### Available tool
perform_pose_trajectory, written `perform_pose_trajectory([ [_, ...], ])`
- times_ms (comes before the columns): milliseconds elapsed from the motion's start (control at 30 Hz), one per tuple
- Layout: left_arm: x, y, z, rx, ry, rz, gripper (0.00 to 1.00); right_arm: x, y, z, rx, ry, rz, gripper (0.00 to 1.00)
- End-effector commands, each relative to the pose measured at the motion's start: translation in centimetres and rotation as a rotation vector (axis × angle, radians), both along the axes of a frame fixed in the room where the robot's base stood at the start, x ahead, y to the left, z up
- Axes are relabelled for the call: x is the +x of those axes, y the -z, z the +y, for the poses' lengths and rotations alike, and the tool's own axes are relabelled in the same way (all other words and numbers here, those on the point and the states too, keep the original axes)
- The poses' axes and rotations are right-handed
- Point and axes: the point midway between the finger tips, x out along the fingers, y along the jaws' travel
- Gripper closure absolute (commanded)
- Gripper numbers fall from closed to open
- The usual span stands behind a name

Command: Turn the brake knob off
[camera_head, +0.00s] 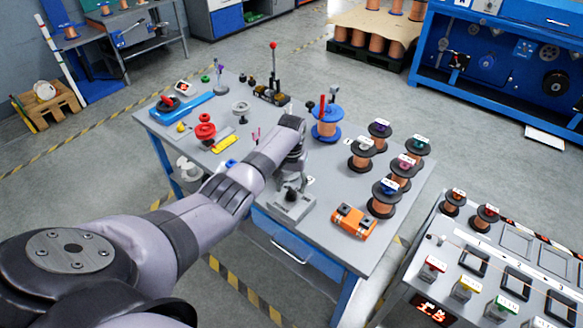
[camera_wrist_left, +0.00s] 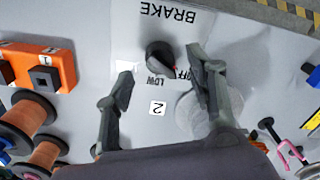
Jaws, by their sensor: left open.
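The brake knob (camera_wrist_left: 160,56) is a round black knob on a grey plate with BRAKE printed beside it, upside down in the left wrist view. LOW and OFF labels show by its rim; OFF is partly covered by a finger. A small red mark shows on the knob's edge near OFF; its exact setting is hard to tell. In the head view the knob (camera_head: 291,195) sits on its plate at the table's front. My left gripper (camera_wrist_left: 160,72) is open, with one fingertip to each side of the knob, apart from it. In the head view the gripper (camera_head: 294,178) is over the plate. My right gripper is out of view.
An orange block (camera_head: 353,221) and several copper wire spools (camera_head: 384,198) stand right of the knob. A blue spool stand (camera_head: 327,123) is behind. Red, yellow and blue tools lie on the left of the table (camera_head: 331,264). A button panel (camera_head: 470,262) stands at right.

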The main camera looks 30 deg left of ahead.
Motion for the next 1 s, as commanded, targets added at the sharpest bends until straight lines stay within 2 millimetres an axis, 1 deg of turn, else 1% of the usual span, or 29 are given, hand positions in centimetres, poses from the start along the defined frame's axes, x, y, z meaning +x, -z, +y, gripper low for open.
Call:
perform_pose_trajectory([
  [33,0.1,-1.1,0.1,0.002,0.0,-0.006,0.5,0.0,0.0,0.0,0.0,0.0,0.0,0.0],
  [200,0.2,-4.7,0.1,0.001,0.0,-0.007,0.5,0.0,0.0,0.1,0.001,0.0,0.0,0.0],
  [300,0.1,-6.4,0.1,0.001,-0.001,-0.006,0.5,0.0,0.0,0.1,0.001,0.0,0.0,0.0],
  [400,0.1,-7.6,0.1,0.0,-0.001,-0.004,0.5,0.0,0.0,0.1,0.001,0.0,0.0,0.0],
  [500,0.1,-8.3,0.1,0.001,-0.001,-0.003,0.5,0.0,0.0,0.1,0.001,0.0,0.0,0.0],
  [600,0.1,-8.5,0.1,0.001,-0.002,-0.002,0.5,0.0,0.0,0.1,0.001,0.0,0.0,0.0],
  [1000,0.1,-8.5,0.1,0.001,-0.001,-0.002,0.5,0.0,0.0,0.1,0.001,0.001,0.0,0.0],
])
